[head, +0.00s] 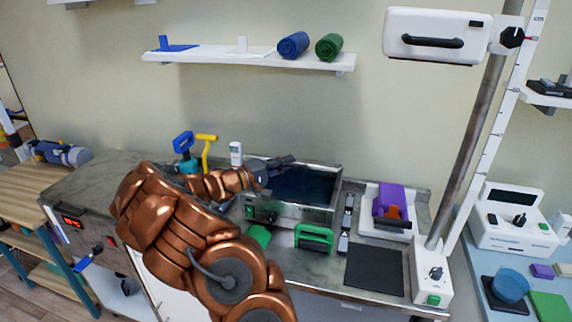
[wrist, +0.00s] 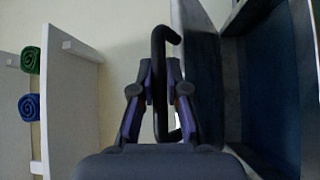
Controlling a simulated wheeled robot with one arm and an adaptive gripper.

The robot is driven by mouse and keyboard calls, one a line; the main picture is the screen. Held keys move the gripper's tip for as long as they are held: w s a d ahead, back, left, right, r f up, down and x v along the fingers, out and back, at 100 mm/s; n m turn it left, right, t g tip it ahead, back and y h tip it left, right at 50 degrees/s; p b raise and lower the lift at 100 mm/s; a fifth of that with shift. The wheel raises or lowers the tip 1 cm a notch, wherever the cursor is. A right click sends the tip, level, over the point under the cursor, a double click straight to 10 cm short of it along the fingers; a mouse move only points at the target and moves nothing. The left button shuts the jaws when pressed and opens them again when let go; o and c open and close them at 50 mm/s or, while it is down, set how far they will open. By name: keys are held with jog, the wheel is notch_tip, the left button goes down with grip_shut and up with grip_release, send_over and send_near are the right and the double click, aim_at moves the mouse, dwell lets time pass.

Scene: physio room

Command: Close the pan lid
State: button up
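The steel pan (head: 290,213) stands on the counter, with a dark blue inside (head: 305,187) showing. In the wrist view, the pan's blue inside (wrist: 268,90) is at the right, and a dark panel that looks like the raised lid (wrist: 197,70) is beside it. A black bar handle (wrist: 160,45) runs between the fingers of my gripper (wrist: 160,90). The fingers stand apart, with a narrow gap beside the bar, so I see no clear grip. In the head view my gripper (head: 280,165) is over the pan's back left; the lid is hard to make out there.
A wall shelf (head: 250,60) with a blue roll (head: 293,45) and a green roll (head: 329,47) is above. Blue and yellow handled tools (head: 183,142) stand left of the pan. A green-handled item (head: 314,238) and a black mat (head: 375,270) lie in front.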

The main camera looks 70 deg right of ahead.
grip_shut()
